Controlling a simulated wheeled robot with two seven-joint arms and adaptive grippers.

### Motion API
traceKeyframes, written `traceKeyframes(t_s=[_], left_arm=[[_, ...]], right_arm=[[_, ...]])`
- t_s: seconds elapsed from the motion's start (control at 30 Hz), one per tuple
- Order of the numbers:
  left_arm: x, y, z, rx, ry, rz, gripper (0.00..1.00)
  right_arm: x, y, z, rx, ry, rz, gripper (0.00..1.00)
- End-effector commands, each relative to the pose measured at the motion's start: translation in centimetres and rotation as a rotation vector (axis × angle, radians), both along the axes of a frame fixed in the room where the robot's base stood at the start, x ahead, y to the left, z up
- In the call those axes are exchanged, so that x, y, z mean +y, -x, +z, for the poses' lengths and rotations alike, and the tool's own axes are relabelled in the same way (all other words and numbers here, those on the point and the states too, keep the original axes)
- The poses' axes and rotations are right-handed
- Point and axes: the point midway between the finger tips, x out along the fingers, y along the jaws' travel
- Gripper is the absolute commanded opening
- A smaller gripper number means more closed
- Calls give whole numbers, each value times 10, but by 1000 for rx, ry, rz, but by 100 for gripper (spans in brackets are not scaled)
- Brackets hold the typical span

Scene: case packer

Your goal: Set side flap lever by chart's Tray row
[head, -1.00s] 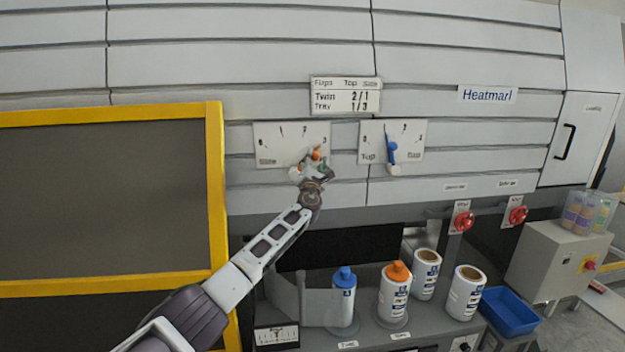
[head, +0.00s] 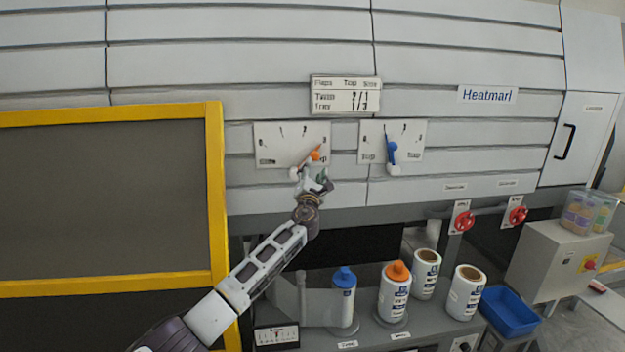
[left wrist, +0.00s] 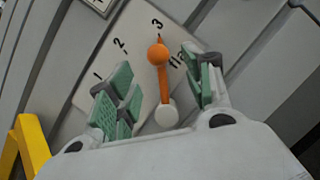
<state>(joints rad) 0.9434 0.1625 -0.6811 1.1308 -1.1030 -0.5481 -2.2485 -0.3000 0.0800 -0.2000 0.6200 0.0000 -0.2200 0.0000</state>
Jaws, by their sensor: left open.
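The side flap lever is orange with a round knob (head: 315,155) and a white pivot end, on the left white dial plate (head: 265,140) marked 1, 2, 3. In the left wrist view the lever (left wrist: 163,80) points at the 3. My left gripper (head: 317,180) is open in front of the lever's lower right side; its green-padded fingers (left wrist: 162,90) stand apart on either side of the lever in the wrist view. I cannot tell if either touches it. The chart (head: 345,96) above reads Tray 1/3 under Top and Side. My right gripper is out of view.
A second plate to the right carries the blue top lever (head: 391,150), pointing near its 1. Below, a shelf holds a blue-capped bottle (head: 343,300), an orange-capped bottle (head: 394,295) and two label rolls. A yellow-framed dark panel (head: 215,200) stands left.

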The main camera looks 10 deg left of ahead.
Motion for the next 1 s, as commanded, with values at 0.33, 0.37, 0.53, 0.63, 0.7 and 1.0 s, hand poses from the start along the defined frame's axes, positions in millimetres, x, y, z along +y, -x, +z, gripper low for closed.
traceKeyframes(t_s=[0.33,0.37,0.53,0.63,0.7,1.0], left_arm=[[-1,23,-8,1,-1,0,51],[-1,24,-9,1,-1,0,51],[-2,30,-11,1,1,0,51],[-2,32,-11,1,0,-1,51],[-2,32,-11,1,0,-1,51],[-2,32,-12,3,3,-1,51]], right_arm=[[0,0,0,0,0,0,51],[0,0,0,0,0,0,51],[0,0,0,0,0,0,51],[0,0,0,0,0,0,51],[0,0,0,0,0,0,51],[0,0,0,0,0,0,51]])
